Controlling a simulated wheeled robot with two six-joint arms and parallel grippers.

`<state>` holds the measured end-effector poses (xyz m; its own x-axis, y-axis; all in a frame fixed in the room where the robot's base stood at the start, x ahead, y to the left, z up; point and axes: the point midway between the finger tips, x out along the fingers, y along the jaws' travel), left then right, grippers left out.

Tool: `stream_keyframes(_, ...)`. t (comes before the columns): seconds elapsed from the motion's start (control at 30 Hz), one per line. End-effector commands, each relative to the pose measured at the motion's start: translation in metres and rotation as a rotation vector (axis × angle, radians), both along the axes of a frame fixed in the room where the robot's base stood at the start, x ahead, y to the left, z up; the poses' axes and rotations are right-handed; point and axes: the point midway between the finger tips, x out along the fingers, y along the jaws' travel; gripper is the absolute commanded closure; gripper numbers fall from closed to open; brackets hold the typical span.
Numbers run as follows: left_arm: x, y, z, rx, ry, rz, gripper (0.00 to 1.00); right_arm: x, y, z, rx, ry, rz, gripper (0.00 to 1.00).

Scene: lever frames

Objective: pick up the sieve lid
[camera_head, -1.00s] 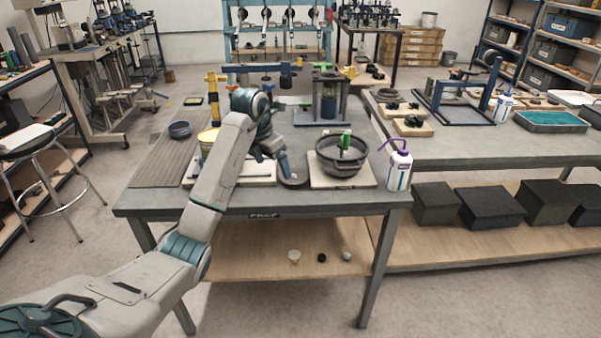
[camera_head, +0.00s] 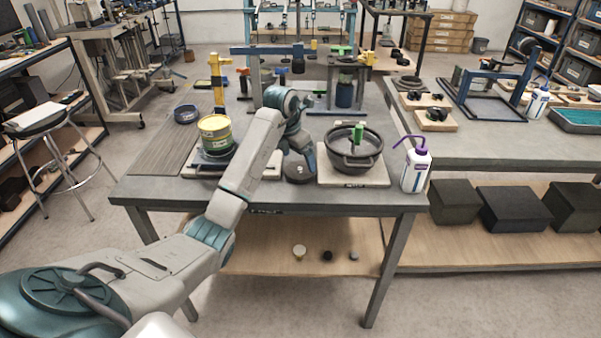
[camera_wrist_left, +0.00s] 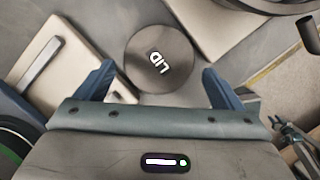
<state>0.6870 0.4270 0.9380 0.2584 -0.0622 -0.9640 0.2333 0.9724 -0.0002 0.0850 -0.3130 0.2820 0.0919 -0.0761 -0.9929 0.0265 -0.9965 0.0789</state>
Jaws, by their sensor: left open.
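The sieve lid (camera_head: 299,173) is a dark grey round disc lying flat on the front of the workbench (camera_head: 240,200). In the left wrist view, the lid (camera_wrist_left: 147,80) bears white letters reading LID. My left gripper (camera_head: 298,153) is open just above and behind the lid in the head view. In the left wrist view, the open gripper (camera_wrist_left: 159,70) has one finger to each side of the lid, which sits between and slightly beyond the fingertips. I see no contact. My right gripper is not in view.
A black bowl (camera_head: 342,163) on a pale board stands close to the right of the lid. A white bottle with a purple top (camera_head: 415,170) is farther right. A yellow-green tin (camera_head: 215,136) stands left of my forearm. Bare bench lies in front of the lid.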

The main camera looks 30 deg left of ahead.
Motion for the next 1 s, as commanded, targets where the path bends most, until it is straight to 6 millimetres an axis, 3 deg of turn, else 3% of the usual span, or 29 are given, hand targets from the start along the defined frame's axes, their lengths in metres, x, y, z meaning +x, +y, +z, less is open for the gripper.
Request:
stream_keyframes(0.23,0.005,-0.001,-0.034,-0.001,0.003,0.0,0.11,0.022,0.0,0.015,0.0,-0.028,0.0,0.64)
stream_keyframes(0.57,0.008,-0.001,-0.044,0.0,0.001,0.0,0.11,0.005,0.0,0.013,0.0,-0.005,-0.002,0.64)
stream_keyframes(0.73,0.008,-0.001,-0.044,0.0,0.0,0.0,0.43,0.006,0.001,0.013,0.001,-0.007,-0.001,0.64)
stream_keyframes(1.0,0.008,-0.001,-0.043,0.0,-0.001,0.0,0.44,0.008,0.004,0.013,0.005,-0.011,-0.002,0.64)
